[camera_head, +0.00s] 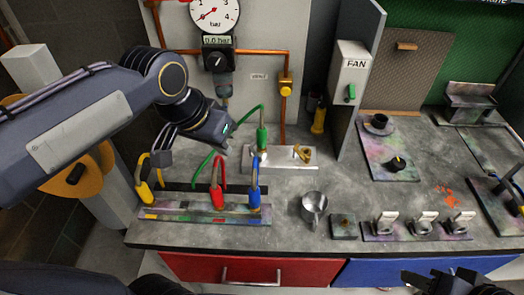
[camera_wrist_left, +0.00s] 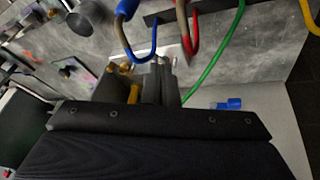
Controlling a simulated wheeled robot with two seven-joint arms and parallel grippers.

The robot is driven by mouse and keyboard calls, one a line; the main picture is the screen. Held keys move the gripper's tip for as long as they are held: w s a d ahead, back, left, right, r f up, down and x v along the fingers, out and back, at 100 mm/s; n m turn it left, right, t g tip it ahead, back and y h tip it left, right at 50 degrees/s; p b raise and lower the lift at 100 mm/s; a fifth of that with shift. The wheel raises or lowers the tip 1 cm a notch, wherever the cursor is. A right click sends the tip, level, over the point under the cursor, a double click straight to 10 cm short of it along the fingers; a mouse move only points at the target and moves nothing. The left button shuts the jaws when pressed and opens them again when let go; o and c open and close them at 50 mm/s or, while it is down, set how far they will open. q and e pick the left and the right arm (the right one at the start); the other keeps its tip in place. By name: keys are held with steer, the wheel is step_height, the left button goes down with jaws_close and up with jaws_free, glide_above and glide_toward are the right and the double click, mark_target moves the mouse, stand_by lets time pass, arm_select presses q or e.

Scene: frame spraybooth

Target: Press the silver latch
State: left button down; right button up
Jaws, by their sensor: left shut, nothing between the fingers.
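My left gripper (camera_head: 222,138) is shut and empty, above the bench just left of the green connector (camera_head: 262,138). This connector stands on a pale metal plate (camera_head: 282,160), with a green hose on it and a brass fitting (camera_head: 303,154) to its right. Small silver parts (camera_wrist_left: 160,64) show beyond my left gripper in the left wrist view. I cannot tell for sure which of them is the silver latch, or whether the gripper touches it. My right gripper (camera_head: 440,283) is dark and partly cut off at the bottom right; its opening is unclear.
Yellow (camera_head: 144,190), red (camera_head: 217,195) and blue (camera_head: 254,195) hose connectors stand on a front rail. A metal cup (camera_head: 313,205) is right of them. A pressure gauge (camera_head: 214,14) and copper pipe are on the wall. A grey FAN partition (camera_head: 352,75) rises at centre right.

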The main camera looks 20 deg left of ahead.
arm_select(q)
steer(key=w+d+f+m+y+b, duration=0.1)
steer(key=w+d+b, duration=0.3)
steer(key=w, duration=0.5)
steer(key=shift+m+b, duration=0.3)
steer(key=shift+b, duration=0.05)
steer(key=shift+f, duration=0.2)
steer(key=x, duration=0.5)
steer(key=b+x, duration=0.1)
steer(key=x, duration=0.3)
steer(key=shift+s+f, duration=0.1)
steer(key=shift+f, duration=0.35)
